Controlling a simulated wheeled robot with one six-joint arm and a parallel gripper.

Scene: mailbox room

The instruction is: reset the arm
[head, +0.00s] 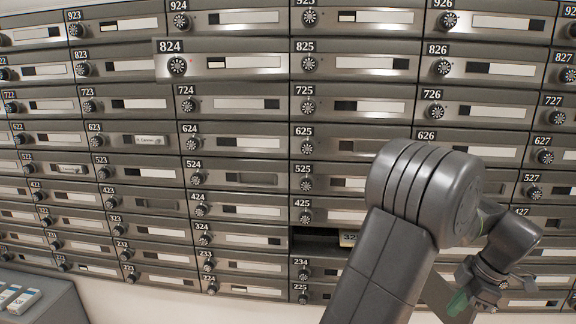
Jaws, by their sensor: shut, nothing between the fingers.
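My arm rises from the bottom right of the head view and bends over in front of the mailbox wall. My gripper (459,302) is at the lower right, below the arm's bend, pointing down and to the left. A green part shows at its end. It is shut with nothing held, and its fingertips are small and partly unclear. The arm hides part of the wall's lower right.
A wall of grey numbered mailboxes (232,143) fills the view. Box 824 (222,64) sticks out from its neighbours. A dark open compartment (315,241) is left of my arm, beside a tilted 325 label (349,238). A grey surface (45,290) with small boxes (18,298) is lower left.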

